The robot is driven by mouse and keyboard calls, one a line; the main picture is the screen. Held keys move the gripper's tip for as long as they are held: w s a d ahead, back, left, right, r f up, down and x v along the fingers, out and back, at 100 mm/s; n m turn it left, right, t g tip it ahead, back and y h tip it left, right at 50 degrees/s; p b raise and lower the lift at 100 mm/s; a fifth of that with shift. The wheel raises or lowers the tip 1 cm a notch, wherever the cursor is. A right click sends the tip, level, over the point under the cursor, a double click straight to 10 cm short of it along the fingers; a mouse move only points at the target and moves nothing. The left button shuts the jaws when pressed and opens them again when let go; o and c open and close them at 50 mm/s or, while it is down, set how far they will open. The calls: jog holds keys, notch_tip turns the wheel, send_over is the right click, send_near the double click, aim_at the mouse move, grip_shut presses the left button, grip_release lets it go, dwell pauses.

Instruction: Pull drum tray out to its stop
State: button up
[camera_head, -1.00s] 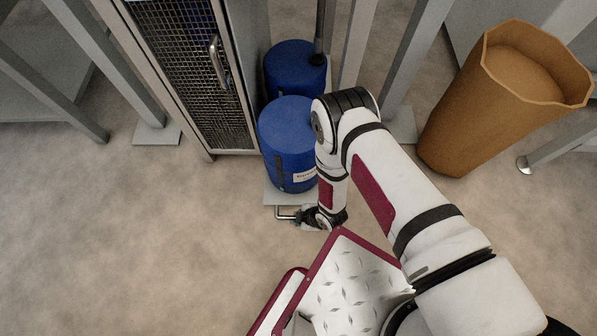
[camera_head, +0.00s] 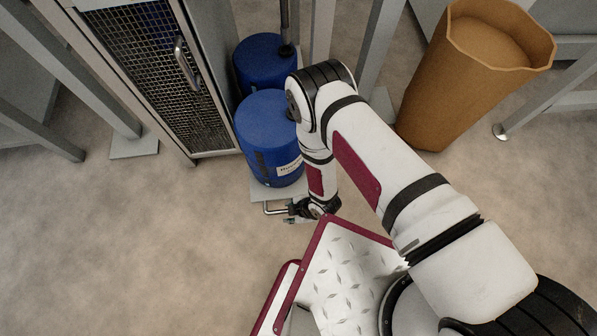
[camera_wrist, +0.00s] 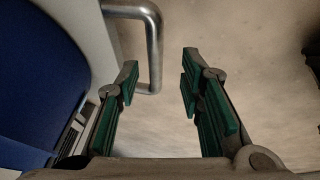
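The drum tray (camera_head: 258,196) is a light grey plate low at the floor, with two blue drums above it. The front drum (camera_head: 266,125) carries a white label, and the rear drum (camera_head: 262,55) stands behind it. A bent metal handle (camera_head: 272,209) sticks out from the tray's front. My gripper (camera_head: 298,209) is at the right end of this handle. In the wrist view my gripper (camera_wrist: 160,95) is open, its green-padded fingers apart. The metal handle (camera_wrist: 154,45) reaches between the fingertips from above, with visible gaps to both. The tray's far part is hidden under the drums.
A mesh-door cabinet (camera_head: 165,75) stands left of the drums. A brown bin (camera_head: 470,80) stands at the right, and grey frame legs (camera_head: 368,50) stand behind my arm. The floor (camera_head: 130,240) at the left and front is clear.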

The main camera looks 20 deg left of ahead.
jog(key=v, duration=0.9)
jog(key=shift+s, duration=0.1)
